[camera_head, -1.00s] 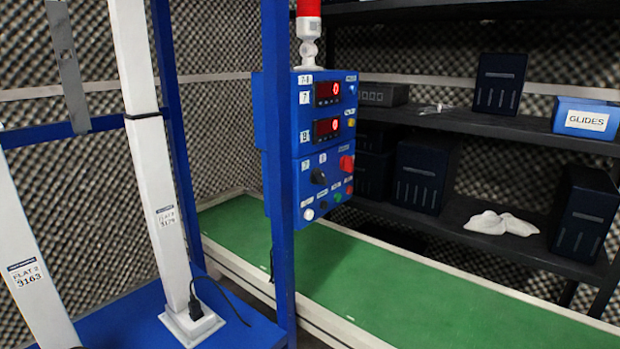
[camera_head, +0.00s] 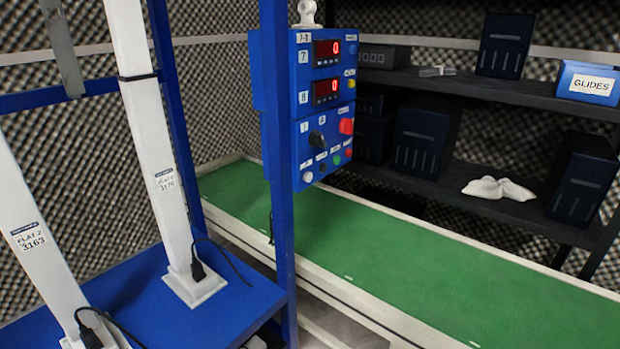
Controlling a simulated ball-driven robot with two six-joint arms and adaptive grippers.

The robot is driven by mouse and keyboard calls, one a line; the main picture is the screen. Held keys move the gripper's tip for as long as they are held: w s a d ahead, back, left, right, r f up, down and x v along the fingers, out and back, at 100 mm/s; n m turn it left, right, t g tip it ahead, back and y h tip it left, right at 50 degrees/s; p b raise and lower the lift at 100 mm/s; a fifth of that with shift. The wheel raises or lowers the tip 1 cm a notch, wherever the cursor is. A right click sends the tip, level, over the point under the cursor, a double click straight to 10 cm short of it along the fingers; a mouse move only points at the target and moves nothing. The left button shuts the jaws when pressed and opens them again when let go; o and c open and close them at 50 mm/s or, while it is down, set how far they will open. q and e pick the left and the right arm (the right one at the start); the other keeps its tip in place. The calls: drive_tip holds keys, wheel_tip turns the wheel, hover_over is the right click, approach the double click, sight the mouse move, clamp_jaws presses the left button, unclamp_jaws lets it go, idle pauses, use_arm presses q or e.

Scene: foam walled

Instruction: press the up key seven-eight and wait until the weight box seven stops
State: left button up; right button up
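The blue control box (camera_head: 312,110) labelled 7-8 is fixed to a blue post in the middle of the head view. Its display seven (camera_head: 327,48) and display eight (camera_head: 326,91) both read a red 0. Below them are a black selector knob (camera_head: 317,140), a red knob (camera_head: 346,126) and several small buttons, among them a white button (camera_head: 308,177) and a green one (camera_head: 336,162). The key labels are too small to read, so I cannot tell which is the up key. No weight box can be made out for certain. Neither gripper is in view.
A green-topped bench (camera_head: 400,270) runs behind the post. Dark shelves (camera_head: 470,90) at the right hold dark boxes, a blue GLIDES bin (camera_head: 588,83) and white gloves (camera_head: 498,188). White columns stand on a blue platform (camera_head: 150,310) at the left.

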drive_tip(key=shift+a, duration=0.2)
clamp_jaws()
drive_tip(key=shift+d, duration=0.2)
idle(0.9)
